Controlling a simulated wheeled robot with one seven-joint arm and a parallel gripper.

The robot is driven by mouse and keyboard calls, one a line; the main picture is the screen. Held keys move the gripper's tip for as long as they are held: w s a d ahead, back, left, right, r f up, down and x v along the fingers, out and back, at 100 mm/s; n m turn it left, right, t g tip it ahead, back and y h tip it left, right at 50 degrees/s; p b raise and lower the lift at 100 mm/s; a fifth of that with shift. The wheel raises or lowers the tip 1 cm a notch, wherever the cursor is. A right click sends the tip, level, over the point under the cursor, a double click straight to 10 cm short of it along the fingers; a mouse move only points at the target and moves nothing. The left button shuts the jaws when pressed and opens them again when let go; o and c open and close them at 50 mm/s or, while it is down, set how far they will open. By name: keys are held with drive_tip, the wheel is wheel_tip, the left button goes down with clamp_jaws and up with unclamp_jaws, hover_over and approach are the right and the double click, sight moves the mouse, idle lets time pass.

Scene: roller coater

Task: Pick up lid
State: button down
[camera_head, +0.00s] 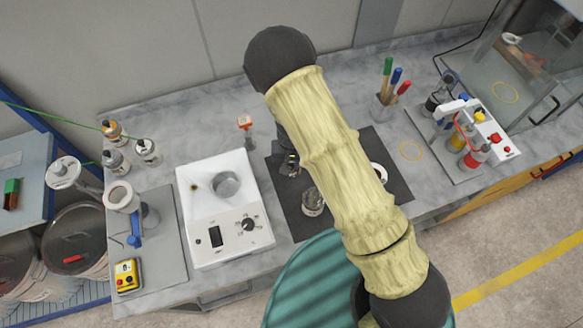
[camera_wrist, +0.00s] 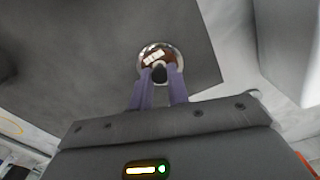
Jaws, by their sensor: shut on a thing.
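The lid (camera_wrist: 152,53) is in the wrist view, a small round piece with a shiny metallic rim and a brownish middle with white marks. A dark knob on its near side sits between the two purple fingertips of my gripper (camera_wrist: 161,76). My gripper is shut on this knob. In the head view, my gripper (camera_head: 289,163) is over the dark mat, mostly hidden by my arm, and the lid cannot be made out clearly. A small glass jar (camera_head: 313,203) stands on the mat just below and right of my gripper.
The dark mat (camera_head: 290,222) lies on a grey marble counter. A white hotplate (camera_head: 225,210) stands left of it. A white round item (camera_head: 380,172) is partly hidden behind my arm.

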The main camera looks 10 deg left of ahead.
sight(292, 165)
drive_tip(key=shift+r, duration=0.1)
wheel_tip(292, 165, up, 10)
drive_tip(key=b, duration=0.2)
idle(0.4)
drive_tip(key=shift+s, duration=0.1)
idle(0.5)
